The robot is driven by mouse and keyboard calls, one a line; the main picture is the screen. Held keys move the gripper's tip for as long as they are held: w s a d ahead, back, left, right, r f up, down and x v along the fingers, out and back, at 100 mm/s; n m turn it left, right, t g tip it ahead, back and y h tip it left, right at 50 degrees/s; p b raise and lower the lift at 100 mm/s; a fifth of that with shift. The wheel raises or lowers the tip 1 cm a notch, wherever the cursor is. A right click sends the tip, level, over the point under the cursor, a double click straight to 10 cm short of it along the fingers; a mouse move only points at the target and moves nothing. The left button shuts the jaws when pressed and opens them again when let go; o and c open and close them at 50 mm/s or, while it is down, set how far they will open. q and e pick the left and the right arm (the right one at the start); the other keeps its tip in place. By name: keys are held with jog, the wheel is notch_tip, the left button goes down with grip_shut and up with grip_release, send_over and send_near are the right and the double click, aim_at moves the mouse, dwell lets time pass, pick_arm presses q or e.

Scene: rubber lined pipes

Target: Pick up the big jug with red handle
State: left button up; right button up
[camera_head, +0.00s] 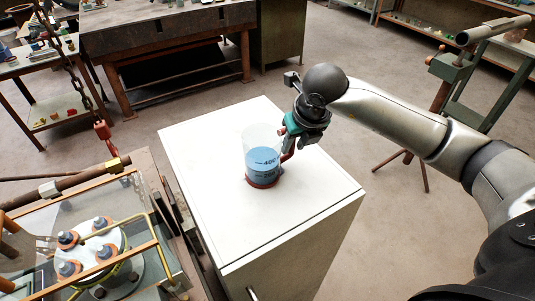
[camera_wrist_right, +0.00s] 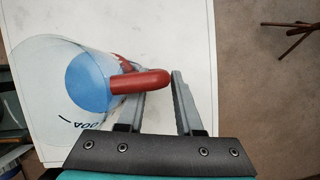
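The big jug (camera_head: 262,148) is clear, with blue contents, dark volume marks and a red base. It stands upright on a white cabinet top (camera_head: 215,200). Its red handle (camera_head: 288,152) faces right, towards my right gripper (camera_head: 296,140). In the right wrist view the jug (camera_wrist_right: 88,85) is at the left and its red handle (camera_wrist_right: 140,83) reaches across one finger towards the other. The right gripper (camera_wrist_right: 160,95) is open, with a gap between its fingers at the handle. I cannot tell whether a finger touches it. My left gripper is out of view.
A dark workbench (camera_head: 165,35) is behind. A green metal stand (camera_head: 455,75) is at the right, behind my right arm. The cabinet top around the jug is clear.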

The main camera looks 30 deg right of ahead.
jog(key=shift+w+f, duration=0.15)
jog(key=shift+f, duration=0.35)
grip_shut()
jog(key=shift+r, duration=0.1)
dwell(1.0)
